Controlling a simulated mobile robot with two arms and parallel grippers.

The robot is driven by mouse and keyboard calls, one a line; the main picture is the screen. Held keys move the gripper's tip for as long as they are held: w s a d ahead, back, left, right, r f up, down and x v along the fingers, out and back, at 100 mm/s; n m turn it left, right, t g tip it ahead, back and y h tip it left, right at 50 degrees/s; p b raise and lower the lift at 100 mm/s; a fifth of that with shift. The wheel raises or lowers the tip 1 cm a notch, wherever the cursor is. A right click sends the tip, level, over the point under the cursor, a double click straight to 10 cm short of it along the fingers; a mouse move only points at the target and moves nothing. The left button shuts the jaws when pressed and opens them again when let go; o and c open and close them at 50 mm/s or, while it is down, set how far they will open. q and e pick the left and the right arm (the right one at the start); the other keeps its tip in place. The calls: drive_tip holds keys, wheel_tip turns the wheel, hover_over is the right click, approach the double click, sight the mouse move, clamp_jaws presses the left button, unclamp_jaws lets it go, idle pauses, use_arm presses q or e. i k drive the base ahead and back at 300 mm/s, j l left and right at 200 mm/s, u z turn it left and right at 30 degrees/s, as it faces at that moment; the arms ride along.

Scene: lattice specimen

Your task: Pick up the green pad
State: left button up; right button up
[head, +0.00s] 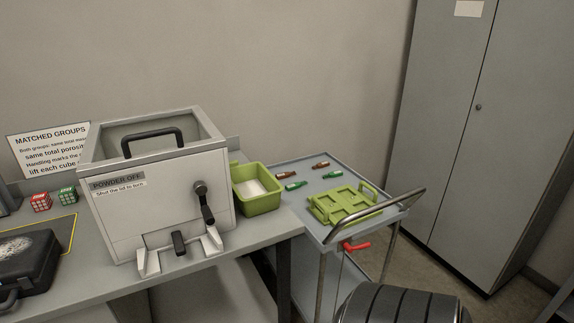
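No thing in the head view is plainly a green pad. The nearest match is a flat, light-green slatted piece (345,204) with a raised loop at its right end, lying on the grey cart's top (290,162) near its front handle. I cannot tell whether it is a pad or a folded crate. Small green pieces like bottles, one nearer (296,185) and one farther (333,174), lie behind it.
A grey box with a black lid handle (152,141) stands on the bench, beside an olive-green bin (257,204). Red (40,202) and green (68,197) cubes and a black case (30,262) are left. The cart's metal handle (385,212) rises in front. A tall cabinet (440,130) stands right.

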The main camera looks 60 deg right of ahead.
sight(233, 163)
drive_tip(key=z, duration=1.55)
